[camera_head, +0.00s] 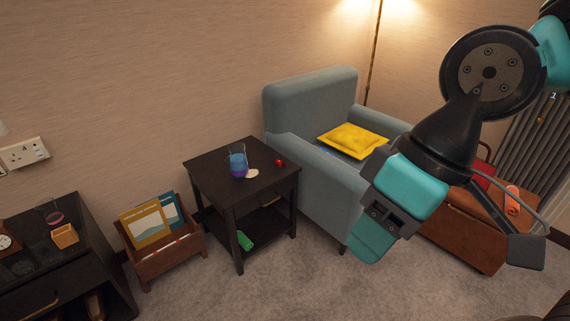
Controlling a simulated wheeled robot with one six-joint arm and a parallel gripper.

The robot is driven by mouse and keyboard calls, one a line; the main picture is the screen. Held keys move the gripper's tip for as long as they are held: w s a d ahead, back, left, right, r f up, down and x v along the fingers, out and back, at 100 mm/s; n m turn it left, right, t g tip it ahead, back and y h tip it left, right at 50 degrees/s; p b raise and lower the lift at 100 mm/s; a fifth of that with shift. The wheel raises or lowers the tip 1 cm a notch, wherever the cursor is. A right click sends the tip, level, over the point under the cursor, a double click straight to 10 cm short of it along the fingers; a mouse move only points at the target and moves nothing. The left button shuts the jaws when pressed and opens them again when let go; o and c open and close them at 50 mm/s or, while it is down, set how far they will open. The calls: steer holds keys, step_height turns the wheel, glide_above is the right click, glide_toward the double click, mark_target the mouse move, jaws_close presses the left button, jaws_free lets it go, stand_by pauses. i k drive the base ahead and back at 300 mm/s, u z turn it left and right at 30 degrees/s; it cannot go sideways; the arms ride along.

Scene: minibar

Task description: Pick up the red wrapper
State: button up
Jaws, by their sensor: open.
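A small red object (280,162), which looks like the red wrapper, lies on the top of the dark side table (220,170), near its right edge. It is too small to make out its form. My gripper (448,246) is open, at the right, in front of the armchair and the brown ottoman. It is well apart from the red object, to its right and nearer to the camera. Nothing shows between its fingers.
A glass (237,160) with blue and purple stands beside a pale flat piece (252,173) on the side table. A green object (245,241) lies on its lower shelf. A grey armchair (310,100) stands right, a magazine rack (170,262) left. Carpet in front is clear.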

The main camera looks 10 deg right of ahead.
mark_target(279, 162)
steer(key=u, duration=0.35)
steer(key=i, duration=0.6)
steer(key=u, duration=0.5)
steer(key=i, duration=0.75)
steer(key=z, duration=0.6)
steer(key=i, duration=1)
steer(key=z, duration=0.75)
